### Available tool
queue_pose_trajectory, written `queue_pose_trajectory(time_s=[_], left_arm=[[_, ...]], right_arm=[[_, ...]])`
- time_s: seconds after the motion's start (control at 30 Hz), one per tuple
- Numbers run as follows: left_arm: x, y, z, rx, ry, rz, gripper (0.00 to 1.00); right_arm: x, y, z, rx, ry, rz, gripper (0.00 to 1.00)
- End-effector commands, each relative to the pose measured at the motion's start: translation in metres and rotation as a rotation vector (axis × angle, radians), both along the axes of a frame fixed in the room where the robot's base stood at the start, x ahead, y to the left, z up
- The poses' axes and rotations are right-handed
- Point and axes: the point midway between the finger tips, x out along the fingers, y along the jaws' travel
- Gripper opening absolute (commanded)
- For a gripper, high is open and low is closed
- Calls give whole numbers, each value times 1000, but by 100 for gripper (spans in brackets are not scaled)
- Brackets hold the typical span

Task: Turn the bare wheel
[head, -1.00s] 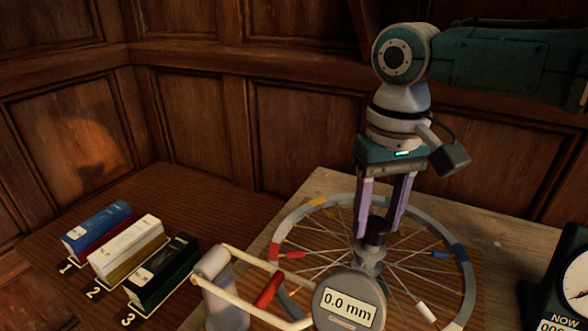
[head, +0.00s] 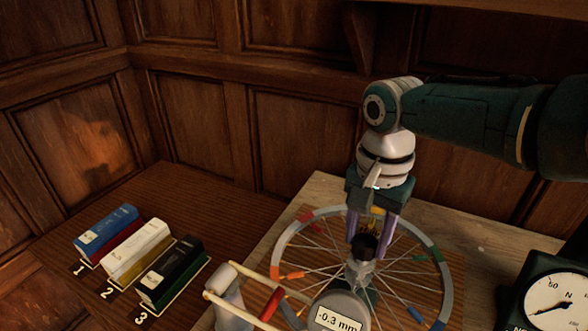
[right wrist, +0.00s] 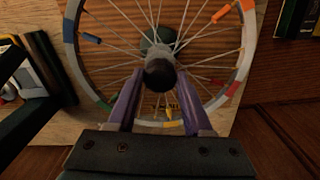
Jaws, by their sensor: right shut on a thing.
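The bare wheel (head: 446,282) lies flat, with a grey rim bearing coloured patches and thin spokes carrying coloured tags. It also shows in the right wrist view (right wrist: 70,38). A black knob (head: 362,246) stands up at its hub, seen as a dark round end in the right wrist view (right wrist: 160,74). My right gripper (head: 370,236) points down with its purple fingers on either side of the knob, shut on it. A round gauge (head: 345,298) beside the hub reads -0.3 mm. My left gripper is not in view.
A pale-armed tool (head: 228,298) is at the front left of the wheel. A dark dial box (head: 545,300) stands at the right. Panelled walls close the back.

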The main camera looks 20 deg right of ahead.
Motion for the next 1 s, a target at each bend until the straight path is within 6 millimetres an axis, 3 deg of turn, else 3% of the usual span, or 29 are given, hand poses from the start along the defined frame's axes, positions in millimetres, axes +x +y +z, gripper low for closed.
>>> queue_pose_trajectory(time_s=[0.4, 1.0], left_arm=[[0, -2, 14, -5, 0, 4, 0], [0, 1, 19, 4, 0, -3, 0]], right_arm=[[0, 1, 2, 1, 2, -397, 0], [0, 0, 1, -2, 3, -925, 0]])
